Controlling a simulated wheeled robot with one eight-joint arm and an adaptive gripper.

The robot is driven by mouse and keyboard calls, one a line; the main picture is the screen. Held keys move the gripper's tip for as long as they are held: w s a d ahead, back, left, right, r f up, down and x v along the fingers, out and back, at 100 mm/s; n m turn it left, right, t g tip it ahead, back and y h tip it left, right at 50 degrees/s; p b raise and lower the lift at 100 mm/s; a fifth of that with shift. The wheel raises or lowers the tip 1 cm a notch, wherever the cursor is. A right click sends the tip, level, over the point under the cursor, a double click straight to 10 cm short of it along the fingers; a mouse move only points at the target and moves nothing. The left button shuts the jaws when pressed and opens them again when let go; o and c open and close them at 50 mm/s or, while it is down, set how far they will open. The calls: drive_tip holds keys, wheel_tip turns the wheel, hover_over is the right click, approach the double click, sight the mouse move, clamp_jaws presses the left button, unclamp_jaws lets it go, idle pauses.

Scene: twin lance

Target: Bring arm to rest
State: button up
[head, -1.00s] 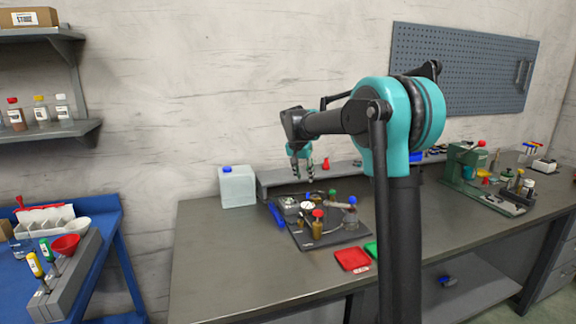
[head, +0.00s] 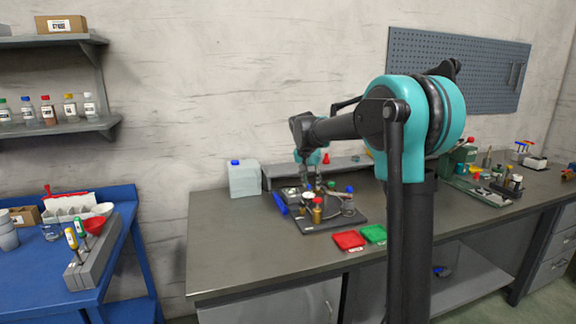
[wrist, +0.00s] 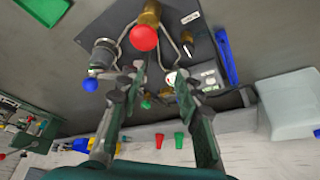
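My arm reaches over the grey workbench (head: 230,250) in the head view. My gripper (head: 312,185) points down at the back of a dark plate (head: 338,222) that carries brass fittings, a gauge and coloured knobs. In the wrist view my gripper (wrist: 157,82) has its two fingers apart with nothing visibly held between them. A red knob on a brass fitting (wrist: 143,37) and a blue knob (wrist: 90,85) lie just beyond the fingertips. The head view partly hides the fingertips against the fittings, so I cannot tell whether they touch anything.
A white jug (head: 243,181) stands left of the plate. A red tray (head: 348,240) and a green tray (head: 374,233) lie in front. A raised shelf (head: 280,175) runs behind. The bench's left front is clear.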

drive_tip(key=s+d+f+n, duration=0.1)
drive_tip(key=s+d+f, duration=0.1)
drive_tip(key=s, duration=0.4)
drive_tip(key=s+d+f, duration=0.3)
drive_tip(key=s+f, duration=0.1)
drive_tip(key=s, duration=0.2)
drive_tip(key=s+d+f+n+y, duration=0.1)
drive_tip(key=s+d+f, duration=0.1)
drive_tip(key=s, duration=0.4)
drive_tip(key=shift+s+d+f+n, duration=0.15)
drive_tip(key=shift+d+f+n, duration=0.2)
drive_tip(key=shift+f, duration=0.2)
drive_tip(key=s+d+f+n, duration=0.1)
drive_tip(key=s+f, duration=0.4)
drive_tip(key=s, duration=0.4)
drive_tip(key=s+d+f+n+y, duration=0.1)
drive_tip(key=s+f, duration=0.5)
drive_tip(key=s, duration=0.4)
drive_tip(key=shift+s+d, duration=0.25)
drive_tip(key=shift+d, duration=0.05)
drive_tip(key=shift+n, duration=0.25)
